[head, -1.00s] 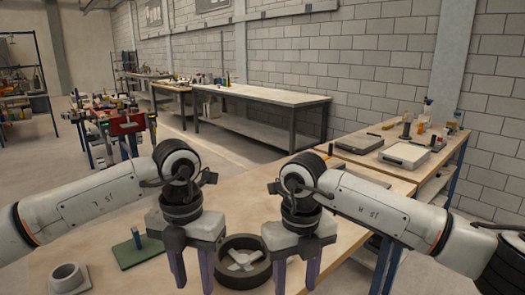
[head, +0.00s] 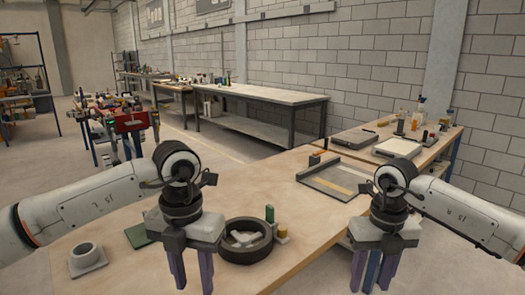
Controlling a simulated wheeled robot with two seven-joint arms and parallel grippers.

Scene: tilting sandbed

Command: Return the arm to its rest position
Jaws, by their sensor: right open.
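My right gripper (head: 372,270) hangs at the right, pointing down, its two purple fingers apart with nothing held between them. A blue upright, which looks like a table leg, shows behind the gap. It is beyond the right front edge of the wooden table (head: 215,215). My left gripper (head: 191,270) hangs pointing down over the table, left of a black ring (head: 263,248). Its fingers are apart and empty. The ring lies flat with a light spoked piece (head: 243,238) inside it.
A green block (head: 270,213) and a small yellow piece (head: 282,231) stand by the ring. A grey flanged collar (head: 87,257) and a green plate (head: 138,235), partly hidden by my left gripper, lie at left. A shallow grey tray (head: 325,189) sits at the table's back right.

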